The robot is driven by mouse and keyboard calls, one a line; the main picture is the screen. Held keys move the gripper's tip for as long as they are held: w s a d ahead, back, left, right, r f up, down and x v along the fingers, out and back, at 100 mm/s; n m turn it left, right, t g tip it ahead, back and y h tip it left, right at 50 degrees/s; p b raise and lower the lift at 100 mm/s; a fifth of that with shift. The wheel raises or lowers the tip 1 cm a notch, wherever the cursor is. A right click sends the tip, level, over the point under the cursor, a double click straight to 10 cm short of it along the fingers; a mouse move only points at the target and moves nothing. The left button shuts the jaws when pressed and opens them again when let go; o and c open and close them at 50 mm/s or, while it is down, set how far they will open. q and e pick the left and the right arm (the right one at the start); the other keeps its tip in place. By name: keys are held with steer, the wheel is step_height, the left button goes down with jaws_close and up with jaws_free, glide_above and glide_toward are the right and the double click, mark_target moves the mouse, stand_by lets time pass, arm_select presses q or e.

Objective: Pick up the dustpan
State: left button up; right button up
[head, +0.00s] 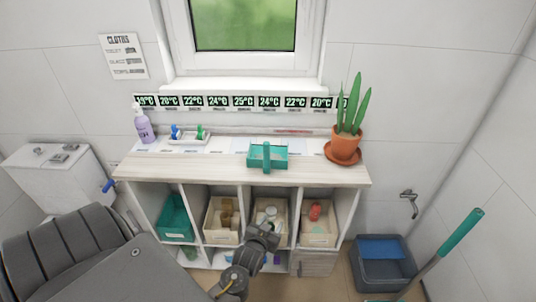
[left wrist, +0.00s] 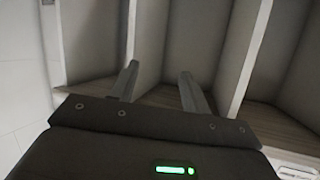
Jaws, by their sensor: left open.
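I cannot surely identify the dustpan. A teal open tray with an upright handle (head: 267,158) stands on the middle of the cart top. A long stick with a teal grip (head: 461,232) leans at the right, and its lower end is out of view. My left gripper (head: 265,230) is in front of the shelf bins, below and nearer than the teal tray, apart from it. In the left wrist view, my left gripper (left wrist: 158,72) has its two fingers apart with nothing between them, facing pale shelf panels. My right gripper is not in view.
The wooden cart top (head: 170,168) also holds a lotion bottle (head: 145,128) and a potted plant (head: 343,147). Bins, including a teal one (head: 175,218), fill the compartments below. A grey bucket (head: 385,270) stands at lower right. A white cistern (head: 55,172) is at left.

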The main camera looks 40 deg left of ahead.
mark_target(266, 156)
arm_select(q)
steer(key=a+r+n+t+y+p, duration=0.1)
steer(key=a+r+y, duration=0.15)
steer(key=r, duration=0.75)
steer(key=a+r+n+t+y, duration=0.1)
steer(key=a+r+n+t, duration=0.15)
steer(key=r, duration=0.75)
steer(key=shift+m+g, duration=0.35)
steer(key=p+x, duration=0.1)
steer(key=x, duration=0.4)
steer(key=shift+r, duration=0.2)
steer(key=shift+w+a+p, duration=0.25)
steer(key=shift+w+p, duration=0.05)
steer(key=shift+w, duration=0.2)
steer(key=shift+w+a+r, duration=0.1)
steer(key=shift+w, duration=0.05)
steer(key=p+x, duration=0.2)
steer(key=x, duration=0.2)
steer(key=shift+w+a, duration=0.25)
steer(key=shift+w, duration=0.05)
steer(key=shift+c, duration=0.9)
jaws_close()
